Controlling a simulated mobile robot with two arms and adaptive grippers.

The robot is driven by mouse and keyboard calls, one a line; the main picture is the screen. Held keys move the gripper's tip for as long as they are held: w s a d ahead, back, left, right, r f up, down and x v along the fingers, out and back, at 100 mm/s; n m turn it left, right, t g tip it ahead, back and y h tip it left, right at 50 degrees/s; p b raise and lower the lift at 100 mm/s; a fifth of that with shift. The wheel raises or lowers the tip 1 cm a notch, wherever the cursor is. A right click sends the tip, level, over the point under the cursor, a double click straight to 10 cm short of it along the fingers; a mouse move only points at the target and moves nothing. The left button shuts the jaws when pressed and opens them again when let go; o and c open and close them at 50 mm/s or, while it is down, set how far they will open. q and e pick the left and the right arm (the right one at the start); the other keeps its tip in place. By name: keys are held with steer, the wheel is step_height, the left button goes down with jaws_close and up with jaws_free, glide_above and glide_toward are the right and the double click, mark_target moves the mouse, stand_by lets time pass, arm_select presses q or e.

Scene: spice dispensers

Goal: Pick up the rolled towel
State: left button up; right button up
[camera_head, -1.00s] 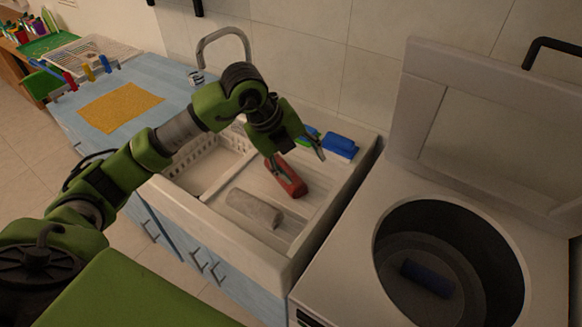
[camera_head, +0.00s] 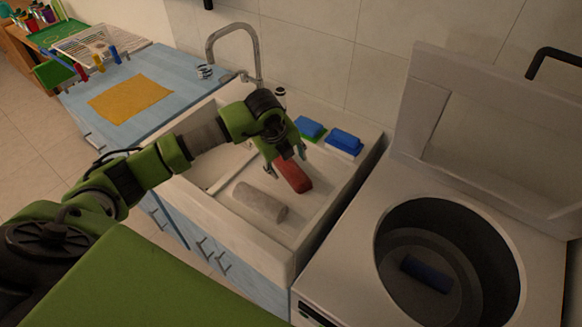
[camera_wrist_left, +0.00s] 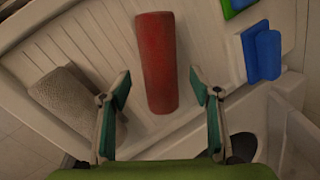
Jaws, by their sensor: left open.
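A red rolled towel (camera_head: 294,176) lies on the ribbed drainboard of the sink unit (camera_head: 232,216). A grey rolled towel (camera_head: 259,201) lies to its left, nearer the front edge. My left gripper (camera_head: 285,163) is open above the back end of the red roll. In the left wrist view the red roll (camera_wrist_left: 157,60) runs lengthwise between the spread fingers (camera_wrist_left: 159,88), with gaps on both sides. The grey roll (camera_wrist_left: 72,105) is partly behind the left finger there. A dark blue roll (camera_head: 427,274) lies in the washer drum. My right gripper is out of view.
Blue and green sponges (camera_head: 310,127) and a blue and white one (camera_head: 343,143) lie at the back of the drainboard. The faucet (camera_head: 234,45) stands behind my arm. The open washer (camera_head: 345,262) is on the right. A yellow cloth (camera_head: 130,98) lies on the blue counter.

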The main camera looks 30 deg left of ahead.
mark_target(289, 166)
arm_select(q)
steer(key=shift+p+x, duration=0.35)
steer(key=shift+x, duration=1.35)
steer(key=shift+a, duration=0.15)
steer(key=c, duration=1.3)
steer(key=shift+c, duration=0.4)
steer(key=shift+r, duration=0.2)
